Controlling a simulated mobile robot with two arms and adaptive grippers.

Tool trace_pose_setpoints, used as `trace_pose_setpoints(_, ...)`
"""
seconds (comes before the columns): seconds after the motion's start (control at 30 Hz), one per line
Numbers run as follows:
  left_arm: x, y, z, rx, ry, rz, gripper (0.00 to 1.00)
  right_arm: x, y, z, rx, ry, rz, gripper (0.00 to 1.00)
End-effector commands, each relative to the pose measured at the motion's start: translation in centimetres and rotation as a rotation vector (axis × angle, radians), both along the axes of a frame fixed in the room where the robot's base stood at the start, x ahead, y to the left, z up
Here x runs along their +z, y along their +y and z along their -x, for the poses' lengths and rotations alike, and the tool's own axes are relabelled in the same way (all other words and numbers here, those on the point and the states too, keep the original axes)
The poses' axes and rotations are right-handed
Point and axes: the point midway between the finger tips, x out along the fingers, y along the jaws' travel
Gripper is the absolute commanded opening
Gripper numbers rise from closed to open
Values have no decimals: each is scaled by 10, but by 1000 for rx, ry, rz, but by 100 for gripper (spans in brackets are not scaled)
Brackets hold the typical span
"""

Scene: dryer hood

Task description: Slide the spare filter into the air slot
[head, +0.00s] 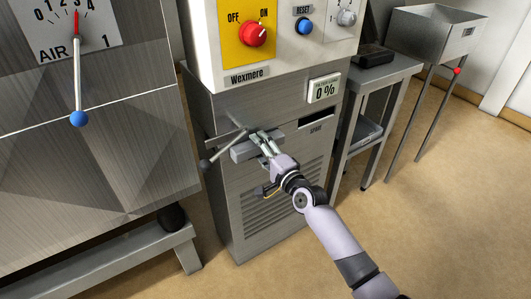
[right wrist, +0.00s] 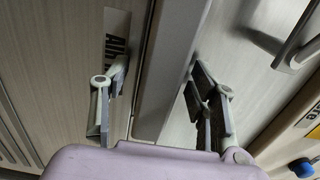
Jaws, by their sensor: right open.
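A flat grey block (head: 245,152), seemingly the filter, sticks out of the front of the metal cabinet below the Wexmere plate. How deep it sits, and the air slot itself, are hidden. My right gripper (head: 268,141) is at the block's right part in the head view. In the right wrist view my right gripper (right wrist: 160,105) is open, its fingers on either side of the grey block (right wrist: 172,65). A label (right wrist: 116,45) starting with "AI" shows beside the left finger. Whether a finger touches the block is unclear. My left gripper is out of view.
A lever (head: 222,150) with a dark knob juts out left of the block. A dark slot (head: 315,118) lies right of it, under the 0% display (head: 323,88). A side table (head: 385,75) and a metal bin (head: 435,32) stand to the right. Floor in front is clear.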

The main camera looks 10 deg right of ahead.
Motion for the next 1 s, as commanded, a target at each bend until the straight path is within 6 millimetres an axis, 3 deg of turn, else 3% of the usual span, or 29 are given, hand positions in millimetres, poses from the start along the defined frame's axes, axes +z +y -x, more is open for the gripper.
trace_pose_setpoints(0.17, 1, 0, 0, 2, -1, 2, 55, -1, -7, 19, 0, 1, -1, 55)
trace_pose_setpoints(0.6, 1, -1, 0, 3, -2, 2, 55, -1, -36, 98, -1, 0, 1, 55)
trace_pose_setpoints(1.0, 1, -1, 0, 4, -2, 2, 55, 1, -41, 111, -1, -2, -1, 55)
